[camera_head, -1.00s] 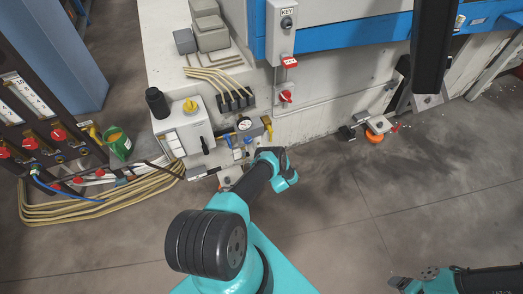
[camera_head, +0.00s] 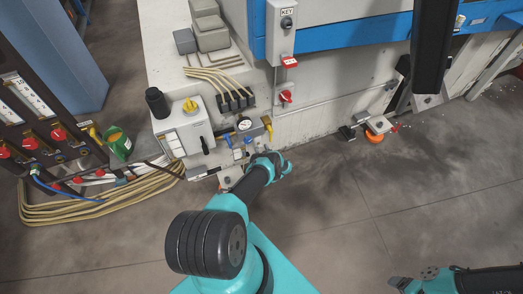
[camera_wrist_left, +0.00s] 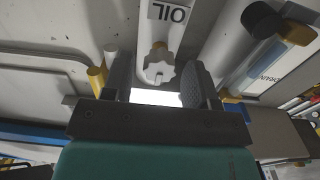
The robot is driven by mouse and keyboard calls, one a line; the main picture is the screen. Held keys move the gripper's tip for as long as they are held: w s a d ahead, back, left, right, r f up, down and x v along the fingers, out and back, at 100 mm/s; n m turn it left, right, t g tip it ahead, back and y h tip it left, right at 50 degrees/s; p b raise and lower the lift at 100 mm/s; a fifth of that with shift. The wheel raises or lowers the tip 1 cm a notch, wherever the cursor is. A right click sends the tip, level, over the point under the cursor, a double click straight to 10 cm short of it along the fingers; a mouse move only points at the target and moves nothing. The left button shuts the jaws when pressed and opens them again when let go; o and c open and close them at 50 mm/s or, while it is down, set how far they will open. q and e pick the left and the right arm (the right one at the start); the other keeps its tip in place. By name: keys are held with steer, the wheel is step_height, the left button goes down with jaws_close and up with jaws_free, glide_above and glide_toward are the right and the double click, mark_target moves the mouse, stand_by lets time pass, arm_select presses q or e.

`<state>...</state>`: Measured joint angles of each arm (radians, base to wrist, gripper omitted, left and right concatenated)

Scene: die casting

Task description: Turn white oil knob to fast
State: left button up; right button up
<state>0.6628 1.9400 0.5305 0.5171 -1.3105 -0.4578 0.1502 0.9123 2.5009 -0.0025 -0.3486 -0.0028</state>
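The white oil knob (camera_wrist_left: 158,68) is a lobed knob on a pipe, below an upside-down OIL label (camera_wrist_left: 170,13) in the left wrist view. My left gripper (camera_wrist_left: 159,76) is open, with one dark finger on each side of the knob. Gaps show between the fingers and the knob, so it is not gripped. In the head view my left gripper (camera_head: 262,158) is at the valves low on the machine's front, and the white knob cannot be made out there.
A pressure gauge (camera_head: 244,124) and a yellow fitting (camera_head: 267,124) sit just above the left gripper. A second pipe (camera_wrist_left: 232,45) with another label stands beside the oil pipe. Hoses (camera_head: 100,205) lie at the left.

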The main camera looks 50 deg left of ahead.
arm_select(q)
steer(key=c, duration=0.8)
steer(key=shift+n, duration=0.5)
steer(key=n, duration=0.3)
steer(key=shift+n, duration=0.3)
steer(key=n, duration=0.5)
steer(key=shift+n, duration=0.3)
steer(key=n, duration=1.2)
steer(key=shift+n, duration=0.4)
